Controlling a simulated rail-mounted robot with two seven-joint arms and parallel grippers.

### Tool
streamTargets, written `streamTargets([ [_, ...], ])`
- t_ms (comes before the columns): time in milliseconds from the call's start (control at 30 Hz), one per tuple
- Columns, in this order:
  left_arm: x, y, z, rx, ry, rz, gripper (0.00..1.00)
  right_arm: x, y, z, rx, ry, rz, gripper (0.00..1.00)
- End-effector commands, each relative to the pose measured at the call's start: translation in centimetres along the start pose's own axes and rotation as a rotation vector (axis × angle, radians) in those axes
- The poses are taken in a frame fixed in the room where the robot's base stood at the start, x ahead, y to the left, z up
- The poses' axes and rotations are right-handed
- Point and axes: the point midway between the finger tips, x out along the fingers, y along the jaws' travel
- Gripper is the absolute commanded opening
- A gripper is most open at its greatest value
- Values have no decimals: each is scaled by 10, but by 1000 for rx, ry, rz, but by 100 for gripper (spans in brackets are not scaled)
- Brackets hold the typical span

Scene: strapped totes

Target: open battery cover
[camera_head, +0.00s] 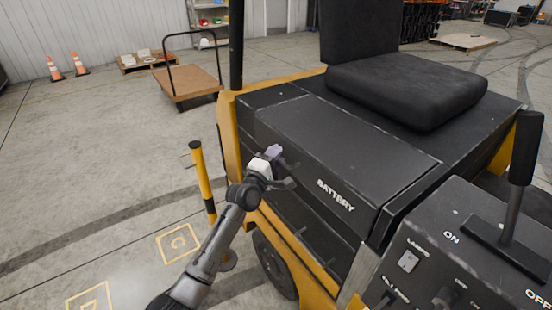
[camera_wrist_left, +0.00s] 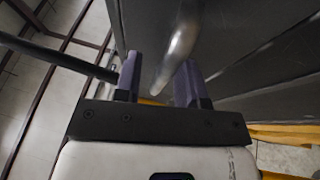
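The battery cover (camera_head: 345,141) is a black lid with white BATTERY lettering on the yellow-framed vehicle, and it lies closed. My left gripper (camera_head: 275,153) is at the cover's front left edge, beside the lettering. In the left wrist view my left gripper (camera_wrist_left: 158,80) has its two purple fingers apart. A rounded grey metal handle (camera_wrist_left: 180,42) shows ahead of them, its lower end reaching toward the gap. I cannot tell whether a finger touches it. My right gripper is in neither view.
A black seat (camera_head: 405,88) sits behind the cover. A control panel (camera_head: 455,245) with a lever stands at the right. A yellow and black post (camera_head: 203,180) stands left of the vehicle. A flat cart (camera_head: 187,80) is farther back on open floor.

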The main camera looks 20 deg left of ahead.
Motion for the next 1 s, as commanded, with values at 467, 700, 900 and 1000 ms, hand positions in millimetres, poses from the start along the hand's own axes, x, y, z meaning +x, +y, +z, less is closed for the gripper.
streamTargets([
  [467, 0, 0, 0, 0, 0, -1, 8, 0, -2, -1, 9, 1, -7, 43],
  [700, 0, 0, 0, 0, 0, 0, 0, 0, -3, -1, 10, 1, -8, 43],
  [900, 0, 0, 0, 0, 0, -1, 0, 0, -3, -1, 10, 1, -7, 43],
  [1000, 0, 2, 0, 2, 0, -3, 0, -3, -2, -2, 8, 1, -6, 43],
])
